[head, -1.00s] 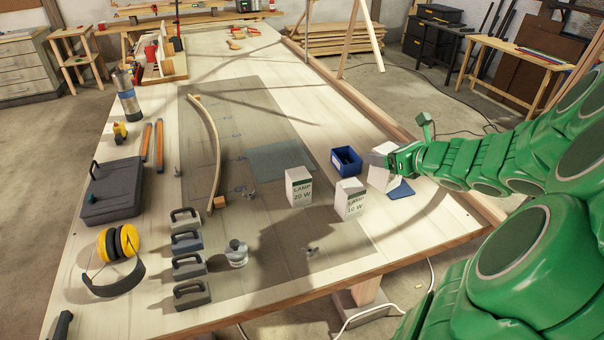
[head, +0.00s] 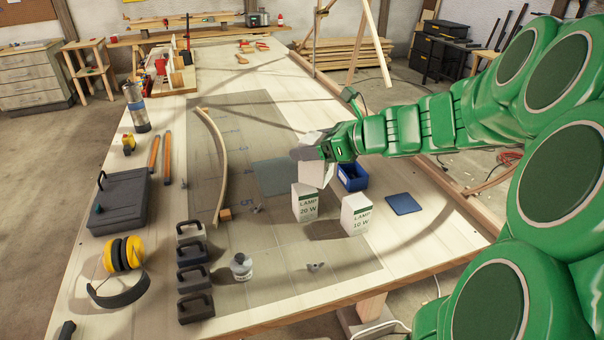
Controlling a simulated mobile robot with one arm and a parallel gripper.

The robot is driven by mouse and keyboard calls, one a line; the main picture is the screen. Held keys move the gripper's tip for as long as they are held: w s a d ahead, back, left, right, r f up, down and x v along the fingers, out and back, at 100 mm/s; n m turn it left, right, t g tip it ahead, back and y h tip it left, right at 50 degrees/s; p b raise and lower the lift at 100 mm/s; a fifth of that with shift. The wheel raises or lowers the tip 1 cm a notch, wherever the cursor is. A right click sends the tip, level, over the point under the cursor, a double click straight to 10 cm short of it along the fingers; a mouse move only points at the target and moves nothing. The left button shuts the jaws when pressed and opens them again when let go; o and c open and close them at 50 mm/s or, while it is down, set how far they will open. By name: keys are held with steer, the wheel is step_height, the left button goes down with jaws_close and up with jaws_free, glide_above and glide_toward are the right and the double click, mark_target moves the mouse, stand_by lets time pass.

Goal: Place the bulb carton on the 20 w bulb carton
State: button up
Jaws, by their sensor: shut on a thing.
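My gripper (head: 318,153) is shut on a white bulb carton (head: 313,172), held in the air. In the picture the held carton's lower end is just above and behind the top of the 20 W bulb carton (head: 304,206); I cannot tell whether they touch. The 20 W carton stands upright on the table and reads "LAMP 20 W". Its top is partly hard to see behind the overlap. The label of the held carton is not visible.
A 10 W lamp carton (head: 356,214) stands close to the right. A blue bin (head: 352,178) is behind it, and a blue pad (head: 403,204) lies further right.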

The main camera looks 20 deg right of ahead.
steer(key=shift+w+d+f, duration=0.3)
steer(key=shift+w+f, duration=1.8)
steer(key=shift+w+d+f, duration=0.25)
steer(key=shift+w+f, duration=1.9)
steer(key=shift+w+d+f, duration=0.3)
steer(key=shift+w+f, duration=1.8)
steer(key=shift+f, duration=0.1)
steer(key=o, duration=1)
steer(key=shift+o, duration=0.2)
steer(key=v, duration=1.2)
